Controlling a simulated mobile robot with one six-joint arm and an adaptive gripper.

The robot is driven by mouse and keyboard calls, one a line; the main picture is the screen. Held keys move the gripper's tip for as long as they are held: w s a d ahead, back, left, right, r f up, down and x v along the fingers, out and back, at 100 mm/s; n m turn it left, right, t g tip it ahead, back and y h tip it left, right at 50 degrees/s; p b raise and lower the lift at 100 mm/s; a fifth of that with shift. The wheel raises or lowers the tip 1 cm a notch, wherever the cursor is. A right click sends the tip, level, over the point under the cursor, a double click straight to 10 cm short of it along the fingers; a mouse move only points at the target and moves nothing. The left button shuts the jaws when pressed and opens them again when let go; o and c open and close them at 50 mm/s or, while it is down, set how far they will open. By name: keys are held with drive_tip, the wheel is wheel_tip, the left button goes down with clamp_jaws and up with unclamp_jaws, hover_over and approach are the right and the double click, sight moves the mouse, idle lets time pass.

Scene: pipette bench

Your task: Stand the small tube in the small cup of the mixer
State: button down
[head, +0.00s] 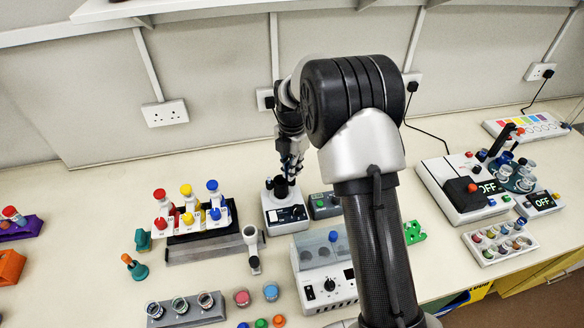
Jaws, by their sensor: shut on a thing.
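The mixer (287,217) is a small white box with a dark front panel and a dial. It stands on the bench near the middle of the head view. Its black cup (280,188) sits on top, partly behind the fingers. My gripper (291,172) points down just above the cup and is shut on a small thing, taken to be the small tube. The tube is mostly hidden between the fingers. I cannot tell whether its lower end is inside the cup or above it.
A small grey box (325,205) stands right beside the mixer. A pipette stand (197,221) is to the left, and a white device with a clear cover (324,283) is in front. A white balance-like device (452,195) stands right.

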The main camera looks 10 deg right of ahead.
drive_tip(key=shift+f, duration=0.4)
idle(0.3)
drive_tip(key=c, duration=1.7)
unclamp_jaws()
drive_tip(key=shift+r, duration=0.15)
wheel_tip(320, 180, up, 12)
